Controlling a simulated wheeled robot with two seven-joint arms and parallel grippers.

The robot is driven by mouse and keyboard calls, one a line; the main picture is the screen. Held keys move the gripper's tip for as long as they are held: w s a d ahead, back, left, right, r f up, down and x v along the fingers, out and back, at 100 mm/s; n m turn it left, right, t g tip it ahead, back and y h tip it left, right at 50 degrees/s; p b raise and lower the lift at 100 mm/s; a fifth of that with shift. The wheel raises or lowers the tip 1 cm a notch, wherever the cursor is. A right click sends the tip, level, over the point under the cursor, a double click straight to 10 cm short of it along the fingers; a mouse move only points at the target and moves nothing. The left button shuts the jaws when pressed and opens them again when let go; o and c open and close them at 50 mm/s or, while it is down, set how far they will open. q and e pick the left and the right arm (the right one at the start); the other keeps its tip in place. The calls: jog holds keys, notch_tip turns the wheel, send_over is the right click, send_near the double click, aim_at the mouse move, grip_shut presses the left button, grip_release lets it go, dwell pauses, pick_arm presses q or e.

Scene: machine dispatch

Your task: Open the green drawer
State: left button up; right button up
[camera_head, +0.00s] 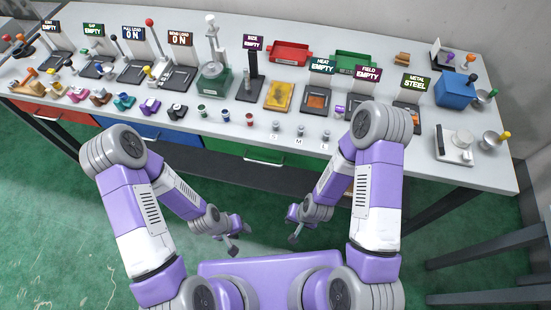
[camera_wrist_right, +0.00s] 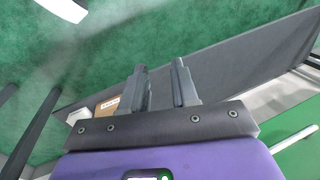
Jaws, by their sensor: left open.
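The green drawer (camera_head: 225,148) is under the front edge of the table, right of the blue drawer, and looks shut. Its pale bar handle (camera_head: 264,158) runs along its front. My left gripper (camera_head: 238,238) is open and empty, in front of and below the drawer, apart from it. My right gripper (camera_head: 294,230) is also low in front of the table, apart from the handle. In the right wrist view its two fingers (camera_wrist_right: 160,78) stand apart with nothing between them. A green front (camera_wrist_right: 298,162) with a pale bar (camera_wrist_right: 291,140) shows at that view's lower right.
A red drawer (camera_head: 65,120) and a blue drawer (camera_head: 175,133) lie left of the green one. The table (camera_head: 350,40) above carries signs, trays, cups and machines. A dark shelf (camera_head: 240,172) runs below the drawers. Dark beams (camera_head: 490,255) stand at lower right. Green floor between my arms is clear.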

jog(key=w+a+f+m+t+h+b, duration=0.2)
jog(key=w+f+m+t+h+b, duration=0.15)
jog(key=w+m, duration=0.2)
jog(key=m+t+h+b, duration=0.4)
jog(key=m+t+b, duration=0.4)
jog(key=m+t, duration=0.25)
send_near(266, 163)
jog(key=w+f, duration=0.1)
jog(key=w, duration=0.2)
jog(key=shift+m, duration=0.4)
jog(key=x, duration=0.2)
jog(key=b+x, duration=0.1)
jog(key=x, duration=0.2)
jog(key=d+x, duration=0.1)
jog(key=x, duration=0.1)
jog(key=shift+c, duration=0.3)
grip_shut()
